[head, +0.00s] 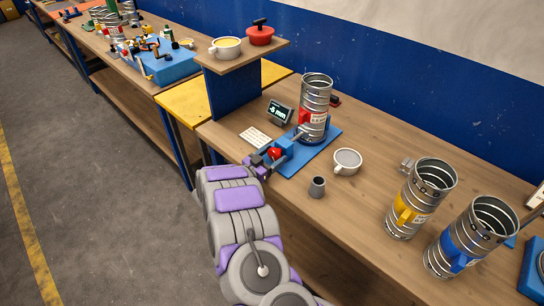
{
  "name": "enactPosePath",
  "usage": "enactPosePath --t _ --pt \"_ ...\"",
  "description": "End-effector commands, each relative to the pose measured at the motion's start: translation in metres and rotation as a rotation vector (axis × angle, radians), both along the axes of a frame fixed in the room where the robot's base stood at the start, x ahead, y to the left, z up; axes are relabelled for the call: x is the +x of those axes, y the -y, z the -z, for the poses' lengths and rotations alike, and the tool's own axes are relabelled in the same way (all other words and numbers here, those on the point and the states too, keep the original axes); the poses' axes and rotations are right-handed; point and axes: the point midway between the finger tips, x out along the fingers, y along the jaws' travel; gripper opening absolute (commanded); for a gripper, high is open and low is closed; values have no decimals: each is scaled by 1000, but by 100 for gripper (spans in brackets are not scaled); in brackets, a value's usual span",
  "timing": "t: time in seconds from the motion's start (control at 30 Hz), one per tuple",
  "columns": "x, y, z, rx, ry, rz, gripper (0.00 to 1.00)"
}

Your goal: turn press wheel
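A spiral duct (316,100) with a red tab (304,117) stands upright on a blue base plate (318,151) on the bench. At the front left of the plate is a small blue fixture with a round red part (274,153), which looks like the press wheel. My gripper (266,160) is at this red part, at the end of my grey and purple arm reaching in from below. The fingers are small and partly merged with the fixture, so their opening and any contact are unclear.
Yellow-tabbed (421,199) and blue-tabbed (457,238) ducts stand farther right. A raised shelf (241,57) is behind left.

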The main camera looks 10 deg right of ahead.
Motion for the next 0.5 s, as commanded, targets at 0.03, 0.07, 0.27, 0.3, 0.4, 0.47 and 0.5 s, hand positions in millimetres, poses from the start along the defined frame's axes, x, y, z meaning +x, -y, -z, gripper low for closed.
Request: enactPosePath --t 0.03,0.07,0.27,0.3,0.4,0.47,0.5 --pt "0 0 0 0 0 0 68" --pt "0 0 0 0 0 0 65" --pt "0 -1 0 0 0 -1 46" --pt "0 -1 0 0 0 -1 42" --pt "0 -1 0 -1 -1 -1 33" --pt "1 -1 0 -1 0 -2 28" --pt "1 -1 0 0 1 -2 28"
